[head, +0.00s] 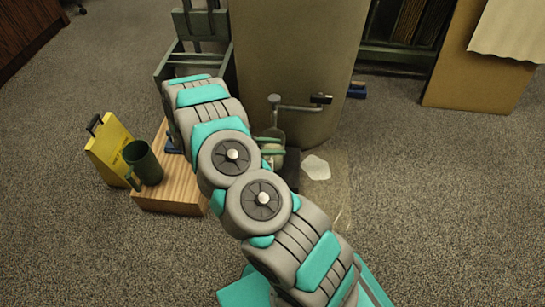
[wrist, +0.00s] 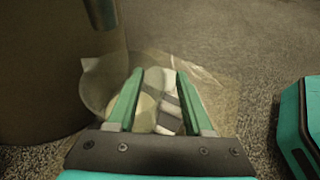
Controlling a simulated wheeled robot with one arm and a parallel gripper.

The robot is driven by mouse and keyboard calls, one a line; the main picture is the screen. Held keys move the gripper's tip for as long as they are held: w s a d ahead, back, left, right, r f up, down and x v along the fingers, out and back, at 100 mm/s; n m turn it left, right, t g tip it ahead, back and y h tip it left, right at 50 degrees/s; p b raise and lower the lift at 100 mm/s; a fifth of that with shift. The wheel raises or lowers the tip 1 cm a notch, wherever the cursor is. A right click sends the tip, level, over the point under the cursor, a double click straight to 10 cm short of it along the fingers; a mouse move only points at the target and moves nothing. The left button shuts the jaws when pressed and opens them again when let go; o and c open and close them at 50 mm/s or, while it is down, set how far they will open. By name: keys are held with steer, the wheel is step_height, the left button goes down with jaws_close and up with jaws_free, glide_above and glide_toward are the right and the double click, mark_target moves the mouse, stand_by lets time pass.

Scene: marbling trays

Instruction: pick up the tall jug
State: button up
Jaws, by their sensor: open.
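A dark green jug (head: 147,168) with a side handle stands upright on a wooden block at the left in the head view. In the head view my gripper (head: 273,145) is largely hidden by my arm.
The large beige drum (head: 295,60) with its tap (head: 300,106) stands close beyond my gripper. A white patch (head: 316,167) lies on the floor. Carpet at the right is clear.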

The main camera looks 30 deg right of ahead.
steer(key=shift+c, duration=0.2)
jaws_close()
stand_by(1.1)
